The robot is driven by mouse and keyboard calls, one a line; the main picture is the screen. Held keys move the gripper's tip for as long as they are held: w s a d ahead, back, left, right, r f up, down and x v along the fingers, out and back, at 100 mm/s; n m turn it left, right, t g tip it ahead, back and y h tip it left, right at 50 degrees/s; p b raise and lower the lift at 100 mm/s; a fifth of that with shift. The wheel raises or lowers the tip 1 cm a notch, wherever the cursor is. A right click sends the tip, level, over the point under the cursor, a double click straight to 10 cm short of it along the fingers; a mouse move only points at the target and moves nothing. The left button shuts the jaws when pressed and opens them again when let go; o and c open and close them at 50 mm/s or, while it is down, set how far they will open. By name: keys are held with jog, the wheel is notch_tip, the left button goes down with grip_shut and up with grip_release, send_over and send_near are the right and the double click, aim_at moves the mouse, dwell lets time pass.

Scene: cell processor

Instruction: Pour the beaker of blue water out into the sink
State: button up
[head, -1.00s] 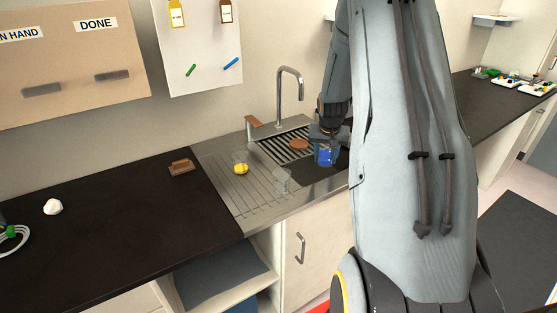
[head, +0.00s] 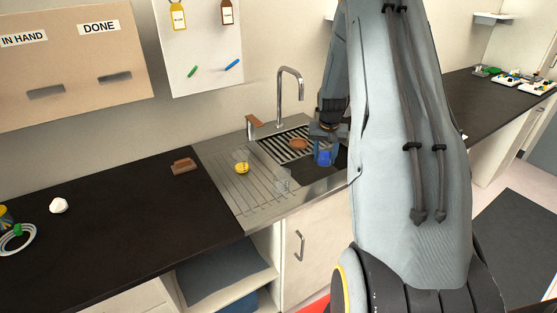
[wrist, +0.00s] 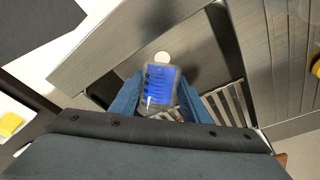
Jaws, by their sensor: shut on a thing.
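The beaker of blue water (head: 324,157) is clear glass with blue liquid in it. My gripper (head: 322,140) is shut on it and holds it over the right part of the sink. In the wrist view the beaker (wrist: 160,85) sits between the two blue fingers (wrist: 160,100), with white marks on its wall. Its exact tilt is hard to tell. The sink (head: 300,160) is a steel unit with a dark basin and a slatted rack, and a ribbed drainboard (head: 225,187) on its left. My arm hides the sink's right end.
The tap (head: 290,95) rises behind the basin. A brown round thing (head: 299,144) lies on the rack. An empty clear beaker (head: 282,180) and a glass with yellow contents (head: 241,168) stand on the drainboard. The black counter (head: 120,220) at left is mostly clear.

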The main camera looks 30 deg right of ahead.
jog(key=shift+f+g+y, duration=0.1)
jog(key=shift+g+y, duration=0.2)
jog(key=shift+w+d+f, duration=0.1)
jog(key=shift+w+d, duration=0.05)
jog(key=shift+w, duration=0.05)
jog(key=shift+g+y, duration=0.3)
jog(key=shift+g, duration=0.1)
jog(key=shift+b, duration=0.35)
jog(key=shift+w+f+b, duration=0.1)
jog(key=shift+f+b, duration=0.05)
jog(key=shift+b, duration=0.15)
jog(key=shift+g+y, duration=0.3)
jog(key=shift+g, duration=0.1)
jog(key=shift+w+d+g+b, duration=0.15)
jog(key=shift+g+b, duration=0.15)
jog(key=shift+b, duration=0.25)
jog(key=shift+c, duration=0.2)
